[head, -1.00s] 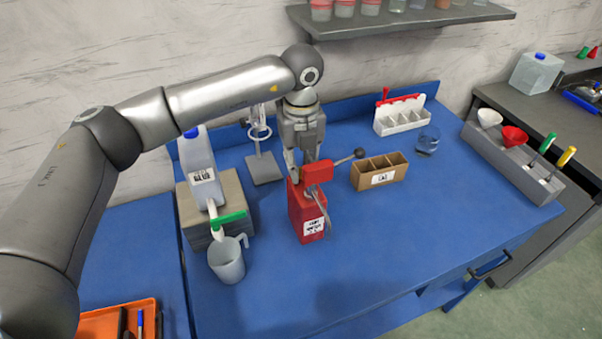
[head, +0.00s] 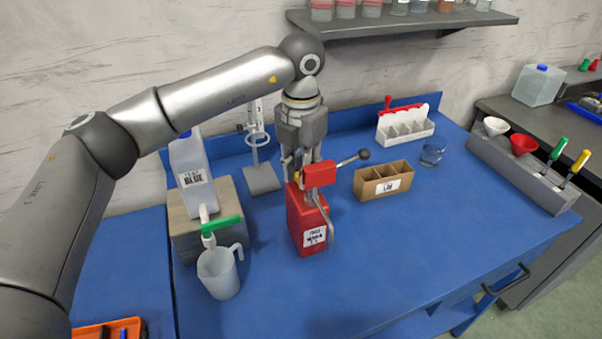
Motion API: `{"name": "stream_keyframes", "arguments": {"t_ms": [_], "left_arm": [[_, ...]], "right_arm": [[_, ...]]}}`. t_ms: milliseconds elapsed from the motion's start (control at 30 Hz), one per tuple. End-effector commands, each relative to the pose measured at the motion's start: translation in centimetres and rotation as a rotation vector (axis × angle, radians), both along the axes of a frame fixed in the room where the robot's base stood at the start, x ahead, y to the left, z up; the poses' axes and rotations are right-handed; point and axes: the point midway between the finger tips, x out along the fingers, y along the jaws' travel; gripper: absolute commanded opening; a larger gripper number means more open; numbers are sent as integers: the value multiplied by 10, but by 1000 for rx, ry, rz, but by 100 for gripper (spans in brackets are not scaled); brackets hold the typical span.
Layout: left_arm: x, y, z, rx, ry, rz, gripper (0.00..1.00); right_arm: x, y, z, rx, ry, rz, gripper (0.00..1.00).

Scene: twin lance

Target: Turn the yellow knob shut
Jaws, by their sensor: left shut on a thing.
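A red container (head: 306,222) with a white label stands upright on the blue table. A red block (head: 319,174) with a black-tipped lever and a bent grey spout sits on its top. A small yellow patch, seemingly the yellow knob (head: 299,177), shows at the left side of the red block, mostly hidden by my fingers. My left gripper (head: 299,168) points down behind and beside the red block and is shut on the yellow knob. How far the knob is turned cannot be seen. My right gripper is not in view.
A white jug (head: 191,177) with a green-handled tap sits on a wooden block, above a grey pitcher (head: 219,276). A ring stand (head: 262,178) is close behind left. A cardboard box (head: 383,181) stands at right. The front of the table is clear.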

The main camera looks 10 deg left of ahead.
Motion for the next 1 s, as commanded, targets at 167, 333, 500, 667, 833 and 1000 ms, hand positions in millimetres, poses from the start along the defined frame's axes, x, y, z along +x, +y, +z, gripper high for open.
{"name": "stream_keyframes", "arguments": {"t_ms": [167,333,500,667,833,1000], "left_arm": [[0,0,0,0,-2,-102,0],[0,0,0,0,-2,-165,0],[0,0,1,0,-1,-196,0],[0,0,1,0,-1,-204,0],[0,0,1,0,-1,-203,0],[0,0,1,0,-1,-203,27]], "right_arm": [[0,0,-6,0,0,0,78],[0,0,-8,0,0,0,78],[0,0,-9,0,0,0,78],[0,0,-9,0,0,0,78],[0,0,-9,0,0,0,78],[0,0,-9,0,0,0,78]]}}
